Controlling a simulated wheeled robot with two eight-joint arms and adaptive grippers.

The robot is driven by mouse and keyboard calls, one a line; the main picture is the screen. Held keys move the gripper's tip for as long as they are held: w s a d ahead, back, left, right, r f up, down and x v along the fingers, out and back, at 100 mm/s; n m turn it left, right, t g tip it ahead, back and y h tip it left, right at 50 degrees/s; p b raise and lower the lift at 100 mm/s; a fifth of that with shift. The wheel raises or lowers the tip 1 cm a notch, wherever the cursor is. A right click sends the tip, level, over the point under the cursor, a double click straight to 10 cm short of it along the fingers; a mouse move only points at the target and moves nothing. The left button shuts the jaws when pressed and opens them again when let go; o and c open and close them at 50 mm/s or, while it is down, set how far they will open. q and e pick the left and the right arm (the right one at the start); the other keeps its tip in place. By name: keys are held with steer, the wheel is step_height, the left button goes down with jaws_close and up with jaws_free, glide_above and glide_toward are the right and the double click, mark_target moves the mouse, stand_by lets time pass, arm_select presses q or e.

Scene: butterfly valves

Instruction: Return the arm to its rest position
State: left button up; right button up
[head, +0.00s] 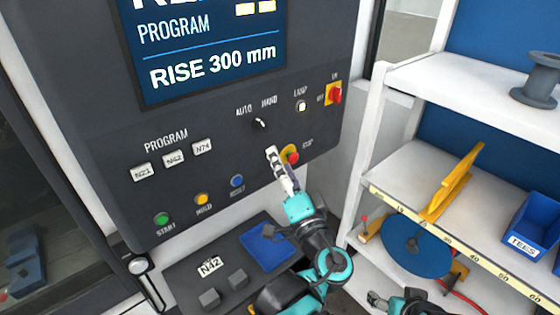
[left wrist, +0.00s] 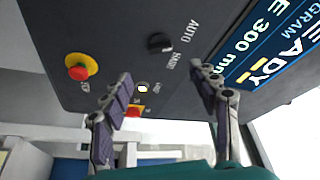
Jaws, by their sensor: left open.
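My left gripper (head: 274,160) is raised in front of the grey control panel (head: 330,130), just left of the red stop button (head: 290,155) and below the AUTO/HAND knob (head: 260,124). In the left wrist view its two fingers (left wrist: 161,75) stand wide apart with nothing between them. That view shows the black knob (left wrist: 160,43) and the red button on its yellow base (left wrist: 79,67) beyond the fingertips, apart from them. Part of my right gripper (head: 378,299) shows low at the bottom edge; its fingers are too small to read.
The panel has a screen reading RISE 300 mm (head: 212,65), and green, yellow and blue buttons (head: 237,181). Below is a ledge with a blue pad (head: 268,246) and an N42 label. At right, a white shelf (head: 405,160) holds a yellow bracket, a blue disc and a TEES bin (head: 530,228).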

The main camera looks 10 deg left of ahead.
arm_select(q)
steer(key=s+a+f+n+g+h+b, duration=0.1)
steer(key=s+a+f+g+b, duration=0.2)
steer(key=f, duration=0.4)
steer(key=a+f+n+g+h+b, duration=0.15)
steer(key=a+f+b, duration=0.25)
steer(key=f, duration=0.4)
steer(key=s+a+f+g+b, duration=0.2)
steer(key=a+f+g+b, duration=0.15)
steer(key=f, duration=0.35)
steer(key=s+d+f+n+g+h+b, duration=0.1)
steer(key=s+f+h+b, duration=0.3)
steer(key=f, duration=0.6)
steer(key=s+d+f+n+g+h+b, duration=0.1)
steer(key=s+d+f+n+h+b, duration=0.1)
steer(key=s+f+b, duration=0.4)
step_height(320, 180, down, 5)
steer(key=shift+s+d+h+b, duration=0.25)
steer(key=shift+d+h+b, duration=0.2)
steer(key=shift+h, duration=0.6)
